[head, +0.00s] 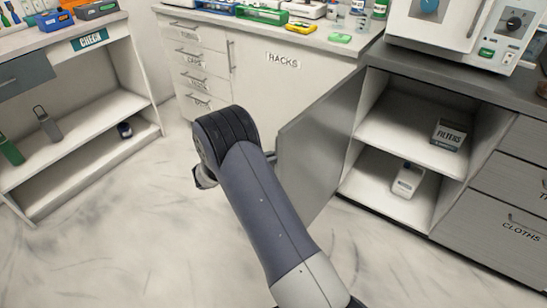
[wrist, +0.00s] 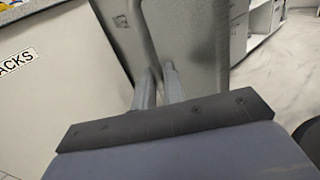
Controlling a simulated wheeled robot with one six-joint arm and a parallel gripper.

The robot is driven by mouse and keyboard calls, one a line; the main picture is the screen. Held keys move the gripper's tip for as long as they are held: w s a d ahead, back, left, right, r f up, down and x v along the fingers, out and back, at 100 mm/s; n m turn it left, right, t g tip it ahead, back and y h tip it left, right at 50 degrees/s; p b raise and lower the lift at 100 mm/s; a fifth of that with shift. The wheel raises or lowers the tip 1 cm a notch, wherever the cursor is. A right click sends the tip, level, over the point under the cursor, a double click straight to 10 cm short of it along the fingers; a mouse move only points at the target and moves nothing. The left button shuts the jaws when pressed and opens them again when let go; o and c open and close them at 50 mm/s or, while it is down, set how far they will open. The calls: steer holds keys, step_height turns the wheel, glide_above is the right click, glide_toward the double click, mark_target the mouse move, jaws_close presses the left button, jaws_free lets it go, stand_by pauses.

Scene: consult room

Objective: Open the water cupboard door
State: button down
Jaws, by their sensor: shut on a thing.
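The grey cupboard door (head: 322,145) stands swung well out from the cupboard (head: 384,132), whose shelves show. No water label is visible on it. In the wrist view the door (wrist: 195,40) fills the upper middle. My gripper (wrist: 160,84) is at the door, its two fingers close together and shut on what looks like the door's handle. The exact contact is partly hidden between the fingers. In the head view my arm covers the gripper.
Inside the cupboard are a filters box (head: 449,134) and a white container (head: 408,180). The white racks cupboard (head: 283,95) stands left of the door. A cloths drawer (head: 500,232) is at right. An open shelf unit (head: 85,122) stands at left. Floor in front is clear.

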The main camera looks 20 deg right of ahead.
steer(key=shift+d, duration=0.2)
steer(key=c, duration=1.7)
jaws_free()
steer(key=shift+w+d, duration=0.1)
steer(key=shift+d, duration=0.1)
steer(key=shift+o, duration=1.1)
steer(key=shift+a, duration=0.1)
steer(key=a, duration=1.1)
steer(key=shift+d, duration=0.1)
